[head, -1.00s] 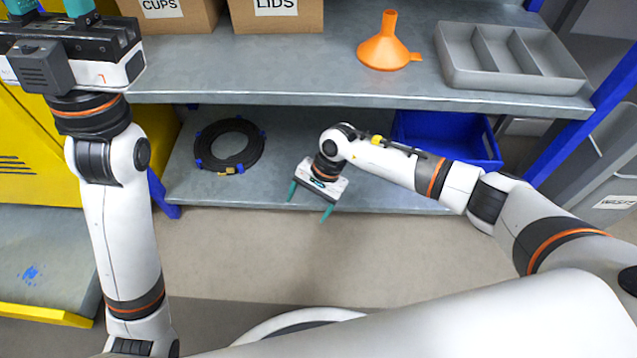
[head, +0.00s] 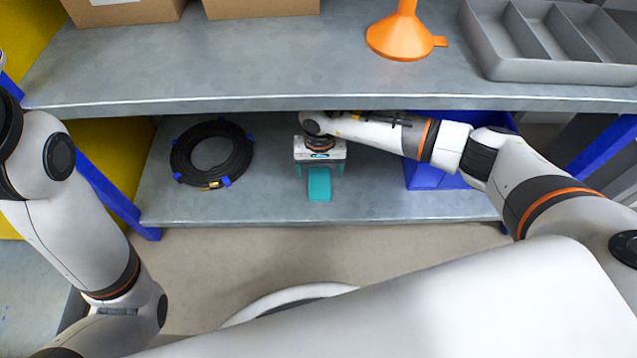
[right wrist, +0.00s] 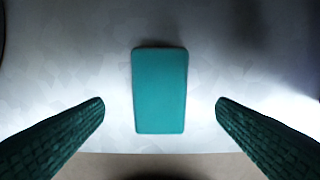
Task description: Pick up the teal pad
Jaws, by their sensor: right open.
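The teal pad (head: 320,186) lies flat on the lower grey shelf, near its front edge, in the head view. In the right wrist view the pad (right wrist: 160,90) is a rounded rectangle, centred between two dark teal fingers. My right gripper (head: 320,172) is over the rear part of the pad, its fingers apart on either side. In the right wrist view the right gripper (right wrist: 160,108) is open and empty, with clear gaps on both sides of the pad. My left gripper is out of view; only the left arm shows.
A coiled black hose (head: 212,154) lies on the lower shelf to the left. A blue bin (head: 425,175) stands to the right behind my arm. The upper shelf (head: 270,70) overhangs, holding an orange funnel (head: 402,38), a grey divided tray (head: 560,70) and cardboard boxes (head: 262,8).

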